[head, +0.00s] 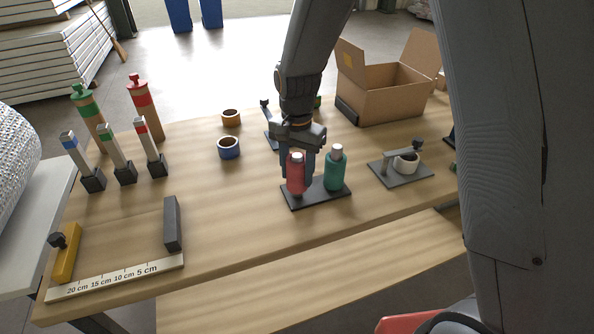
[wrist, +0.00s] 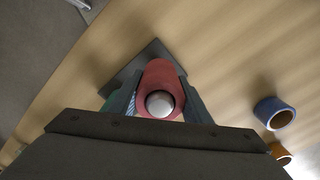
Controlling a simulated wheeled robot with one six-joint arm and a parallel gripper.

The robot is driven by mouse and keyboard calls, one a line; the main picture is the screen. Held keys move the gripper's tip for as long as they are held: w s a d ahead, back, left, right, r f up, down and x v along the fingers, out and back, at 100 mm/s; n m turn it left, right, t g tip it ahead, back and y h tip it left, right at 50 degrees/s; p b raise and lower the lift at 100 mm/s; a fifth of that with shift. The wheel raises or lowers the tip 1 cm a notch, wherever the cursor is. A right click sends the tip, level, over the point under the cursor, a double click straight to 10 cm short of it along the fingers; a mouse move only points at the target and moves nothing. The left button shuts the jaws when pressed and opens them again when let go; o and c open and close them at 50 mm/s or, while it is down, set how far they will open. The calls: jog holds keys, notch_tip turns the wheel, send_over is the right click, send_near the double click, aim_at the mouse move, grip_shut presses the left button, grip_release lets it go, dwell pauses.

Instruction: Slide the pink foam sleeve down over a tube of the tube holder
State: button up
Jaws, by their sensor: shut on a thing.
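The tube holder is a dark flat base (head: 314,197) on the wooden table, with pale-topped tubes standing on it. The pink foam sleeve (head: 296,175) is around the left tube, whose pale top (head: 297,157) sticks out above it. A green sleeve (head: 335,172) is around the right tube. My gripper (head: 298,172) points down and is shut on the pink sleeve. In the wrist view the pink sleeve (wrist: 161,76) sits between the two fingers, with the round tube top (wrist: 160,104) inside it. Whether the sleeve's lower edge touches the base is unclear.
A blue ring (head: 229,148) and an orange ring (head: 231,118) lie left of my arm. A grey stand with a white ring (head: 405,163) is to the right. An open cardboard box (head: 385,92) stands behind.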

aim_at(297, 156)
jog(key=shift+f+b, duration=0.55)
jog(key=shift+f, duration=0.7)
dwell(0.6)
jog(key=o, duration=1.1)
jog(key=shift+o, duration=0.4)
jog(key=o, duration=0.5)
jog(key=shift+c, duration=0.2)
jog(key=shift+r, duration=0.1)
jog(key=shift+r+p, duration=2.8)
jog(key=shift+r, duration=0.65)
jog(key=shift+f, duration=0.1)
